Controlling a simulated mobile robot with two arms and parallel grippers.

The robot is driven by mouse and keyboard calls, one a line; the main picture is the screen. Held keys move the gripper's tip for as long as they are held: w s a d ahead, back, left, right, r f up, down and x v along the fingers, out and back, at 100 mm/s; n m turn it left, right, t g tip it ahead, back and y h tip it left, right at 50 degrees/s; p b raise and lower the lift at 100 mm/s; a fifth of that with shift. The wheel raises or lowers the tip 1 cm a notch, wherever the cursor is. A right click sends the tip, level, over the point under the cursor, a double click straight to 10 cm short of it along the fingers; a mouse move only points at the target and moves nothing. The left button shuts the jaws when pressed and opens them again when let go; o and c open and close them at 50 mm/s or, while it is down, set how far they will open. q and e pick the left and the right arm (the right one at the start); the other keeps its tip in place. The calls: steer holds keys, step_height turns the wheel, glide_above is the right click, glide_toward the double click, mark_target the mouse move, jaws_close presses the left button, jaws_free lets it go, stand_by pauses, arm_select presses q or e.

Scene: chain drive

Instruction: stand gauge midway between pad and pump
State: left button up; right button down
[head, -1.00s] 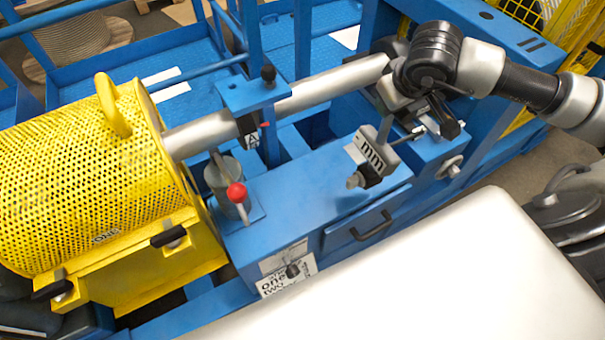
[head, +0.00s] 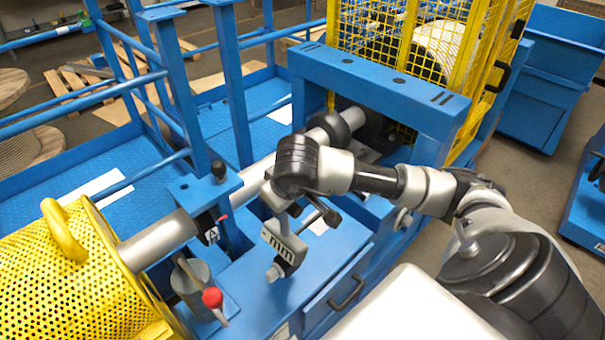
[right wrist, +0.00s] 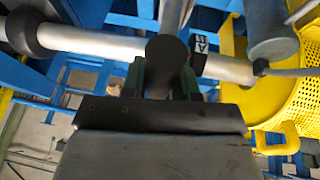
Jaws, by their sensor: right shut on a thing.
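The gauge (head: 285,246), a grey block marked "mm" with a stem, hangs tilted from my right gripper (head: 285,207) over the blue cabinet top. I cannot tell whether it touches the top. In the right wrist view the fingers (right wrist: 163,80) are shut around a dark round part below a grey stem (right wrist: 171,15). The pump (head: 190,277), a grey cylinder with a red-knobbed lever, stands left of the gauge; it seems to show at upper right in the wrist view (right wrist: 271,30). I cannot pick out the pad for certain. My left gripper is out of view.
A silver shaft (head: 160,240) runs behind the gauge, from the perforated yellow drum guard (head: 65,285) toward the yellow mesh cage (head: 410,45). The blue top between gauge and pump looks clear.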

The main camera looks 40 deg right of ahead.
mark_target(276, 237)
steer(key=f, duration=0.1)
steer(key=a+f+p, duration=0.1)
steer(key=f, duration=0.1)
steer(key=a+f, duration=0.1)
steer(key=shift+w+f, duration=0.4)
steer(key=shift+f, duration=0.15)
steer(key=shift+f, duration=0.15)
steer(key=c, duration=0.8)
jaws_free()
steer(key=shift+s, duration=0.1)
steer(key=shift+c, duration=0.2)
